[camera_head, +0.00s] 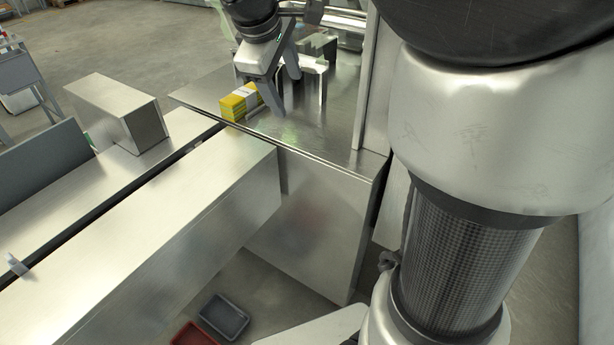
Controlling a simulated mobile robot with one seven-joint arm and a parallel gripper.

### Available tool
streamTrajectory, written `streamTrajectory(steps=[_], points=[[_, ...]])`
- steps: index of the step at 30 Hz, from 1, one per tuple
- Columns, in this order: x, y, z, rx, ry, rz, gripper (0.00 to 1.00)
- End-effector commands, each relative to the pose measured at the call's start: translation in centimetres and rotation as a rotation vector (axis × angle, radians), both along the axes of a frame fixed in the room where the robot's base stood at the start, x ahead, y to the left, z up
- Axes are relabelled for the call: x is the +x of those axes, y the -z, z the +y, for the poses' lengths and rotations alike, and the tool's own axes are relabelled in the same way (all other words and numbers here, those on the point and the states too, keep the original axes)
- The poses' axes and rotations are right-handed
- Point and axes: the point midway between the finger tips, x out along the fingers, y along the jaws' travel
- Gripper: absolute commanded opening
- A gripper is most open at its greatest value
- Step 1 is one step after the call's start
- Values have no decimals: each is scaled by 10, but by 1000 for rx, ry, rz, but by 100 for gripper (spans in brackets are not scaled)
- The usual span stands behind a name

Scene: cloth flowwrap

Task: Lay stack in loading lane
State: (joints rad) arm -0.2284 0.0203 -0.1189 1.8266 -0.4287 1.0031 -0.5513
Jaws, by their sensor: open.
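A stack (240,102) of yellow and white flat pieces sits on the metal tabletop (335,130), near its left edge. My gripper (285,94) is above the tabletop, just right of the stack. Its fingers are spread and I see nothing between them. The gap between the fingers and the stack is small, and I cannot tell whether they touch. A long, narrow dark channel (108,204) runs between two long metal surfaces at the left, up towards the tabletop. I cannot tell for certain whether it is the loading lane.
A metal box (118,110) stands on the far side of the channel. Upright metal guides (312,75) stand behind my gripper, and a tall panel (370,90) is at the right. A grey tray (224,316) and a red tray (193,335) lie low at the bottom.

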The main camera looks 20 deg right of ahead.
Motion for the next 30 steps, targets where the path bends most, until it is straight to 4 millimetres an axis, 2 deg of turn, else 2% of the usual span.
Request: streamTrajectory(steps=[1, 6, 9, 12, 17, 25, 28, 30], points=[[-34, -6, -1, 87, 81, -41, 62], [-131, 0, 11, 357, 355, -151, 62], [-173, 11, 21, 483, 493, -199, 62], [-202, 24, 29, 572, 598, -233, 62], [-222, 36, 35, 642, 681, -256, 62], [-224, 38, 36, 649, 691, -256, 62], [-224, 33, 36, 649, 690, -255, 62], [-224, 22, 36, 649, 689, -256, 62]])
